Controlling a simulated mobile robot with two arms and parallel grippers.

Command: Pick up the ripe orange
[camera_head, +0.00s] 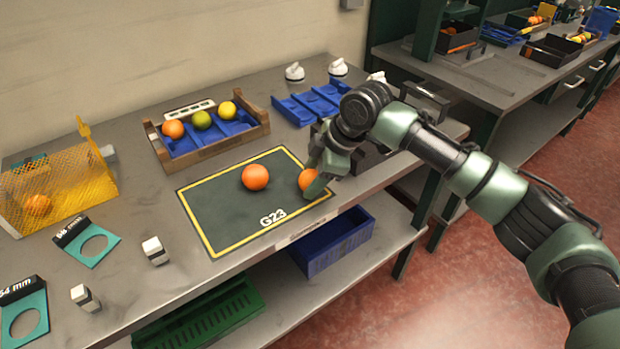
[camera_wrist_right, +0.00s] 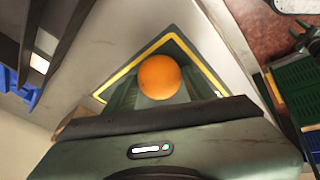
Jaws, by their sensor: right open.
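Two oranges rest on the dark green mat (camera_head: 235,216) marked G23. One orange (camera_head: 255,177) lies near the mat's middle, clear of the gripper. The other orange (camera_head: 308,179) lies at the mat's right side, partly hidden by my right gripper (camera_head: 316,184). In the right wrist view, an orange (camera_wrist_right: 160,77) sits between the open fingers of the gripper, over the mat's corner. I cannot tell whether the fingers touch it. My left gripper is not in view.
A wooden crate (camera_head: 213,149) with a blue insert holds an orange, a green-yellow and a yellow fruit. A yellow mesh basket (camera_head: 75,190) holds an orange fruit. Blue trays (camera_head: 305,107) lie behind the mat.

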